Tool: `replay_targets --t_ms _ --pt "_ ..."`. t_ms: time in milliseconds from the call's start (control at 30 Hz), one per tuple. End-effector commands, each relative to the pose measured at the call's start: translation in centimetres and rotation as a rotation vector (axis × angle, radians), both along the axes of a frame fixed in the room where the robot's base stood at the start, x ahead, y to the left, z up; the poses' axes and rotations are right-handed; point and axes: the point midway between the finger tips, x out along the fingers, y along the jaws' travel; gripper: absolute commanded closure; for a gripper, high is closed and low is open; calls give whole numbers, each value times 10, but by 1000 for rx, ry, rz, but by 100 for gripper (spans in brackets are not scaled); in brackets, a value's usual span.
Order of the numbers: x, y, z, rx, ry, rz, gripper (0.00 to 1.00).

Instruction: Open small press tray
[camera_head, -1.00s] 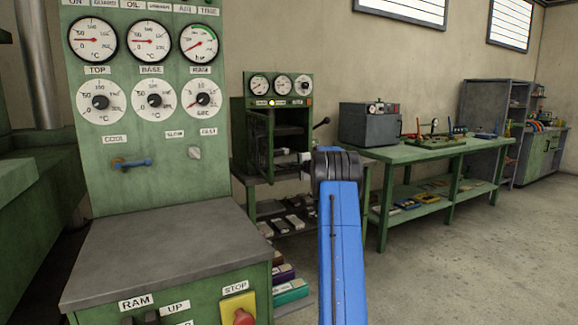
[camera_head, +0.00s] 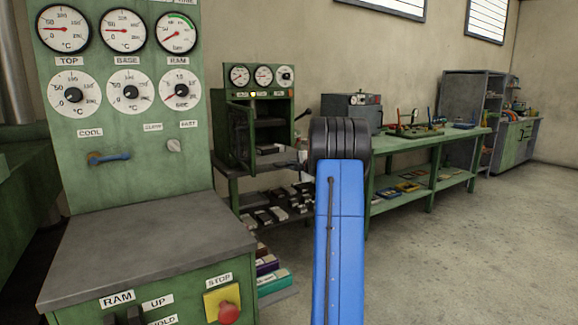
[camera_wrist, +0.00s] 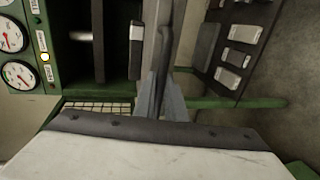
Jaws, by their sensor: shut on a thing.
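The small press (camera_head: 258,80) is a green cabinet with three gauges, standing beyond the large green machine. Its door (camera_head: 241,135) stands open at the left. Its front also shows at the left of the sideways wrist view, with gauges (camera_wrist: 15,72). My gripper (camera_wrist: 163,92) is shut on a narrow grey bar (camera_wrist: 157,35) at the press front, which seems to belong to the tray. In the head view my black wrist joint covers most of the gripper. How far the tray is out cannot be told.
Dark shelves with several small blocks (camera_head: 270,215) lie under the press; they also show in the wrist view (camera_wrist: 236,58). A green workbench (camera_head: 435,140) stands to the right. The large machine's grey top (camera_head: 145,245) is close at the left. The floor at right is clear.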

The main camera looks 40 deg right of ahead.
Motion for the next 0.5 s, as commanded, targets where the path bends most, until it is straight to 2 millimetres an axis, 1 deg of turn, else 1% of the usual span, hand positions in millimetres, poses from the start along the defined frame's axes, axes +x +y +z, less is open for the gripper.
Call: replay_targets --t_ms 233,267,300,333,500 --pt "0 0 -2 2 2 1 100" --pt "0 0 -2 2 2 1 87" --pt "0 0 -2 2 2 1 77" --pt "0 0 -2 1 2 0 70" --pt "0 0 -1 1 1 0 70"
